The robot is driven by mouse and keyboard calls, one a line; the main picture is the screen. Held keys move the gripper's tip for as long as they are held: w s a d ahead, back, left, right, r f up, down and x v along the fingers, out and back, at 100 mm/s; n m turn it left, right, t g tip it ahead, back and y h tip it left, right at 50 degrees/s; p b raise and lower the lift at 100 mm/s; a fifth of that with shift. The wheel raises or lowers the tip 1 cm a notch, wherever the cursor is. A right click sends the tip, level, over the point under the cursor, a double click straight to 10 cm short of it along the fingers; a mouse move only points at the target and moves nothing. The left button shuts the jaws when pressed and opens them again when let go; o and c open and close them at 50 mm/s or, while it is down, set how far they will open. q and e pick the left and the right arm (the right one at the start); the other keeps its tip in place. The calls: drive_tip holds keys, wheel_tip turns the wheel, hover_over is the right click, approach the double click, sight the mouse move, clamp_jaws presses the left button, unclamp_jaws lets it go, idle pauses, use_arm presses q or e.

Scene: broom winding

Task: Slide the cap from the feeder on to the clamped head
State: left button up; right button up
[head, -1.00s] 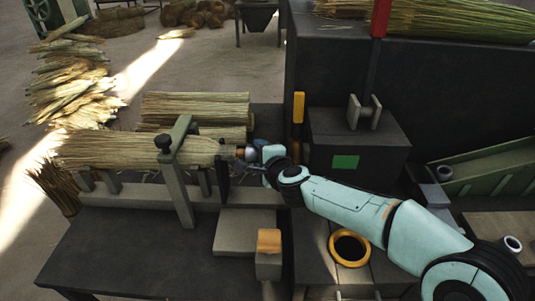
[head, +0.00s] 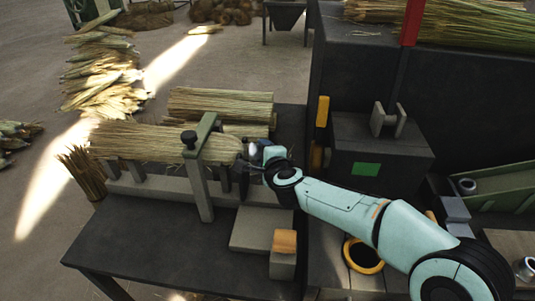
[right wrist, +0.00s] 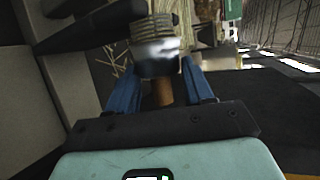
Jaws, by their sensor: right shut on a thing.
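The clamped head (head: 165,143) is a bundle of straw lying level under a green-grey clamp (head: 205,135) on the bench. My right gripper (head: 254,160) is at its right end, shut on the silver cap (head: 252,149). In the right wrist view, the cap (right wrist: 158,52) sits between the blue fingertips, against the bound end of the straw (right wrist: 150,25). A brown wooden stub (right wrist: 163,93) shows on the gripper's side of the cap. How far the cap covers the straw is hard to tell. My left gripper is not in view.
A green sloped chute (head: 500,195) at the right has a grey ring-shaped piece (head: 466,186) at its upper end. A dark box with a green patch (head: 366,169) stands right of the bench. A block with an orange top (head: 284,242) stands in front. The bench's front left is clear.

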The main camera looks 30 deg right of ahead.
idle(0.4)
drive_tip(key=o, duration=1.1)
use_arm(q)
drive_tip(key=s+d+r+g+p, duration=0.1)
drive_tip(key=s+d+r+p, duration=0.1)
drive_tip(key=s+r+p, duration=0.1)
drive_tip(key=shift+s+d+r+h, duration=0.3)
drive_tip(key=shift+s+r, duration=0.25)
use_arm(e)
drive_tip(key=v, duration=1.3)
drive_tip(key=shift+s, duration=0.25)
use_arm(q)
drive_tip(key=shift+p, duration=0.35)
use_arm(e)
drive_tip(key=shift+r, duration=0.1)
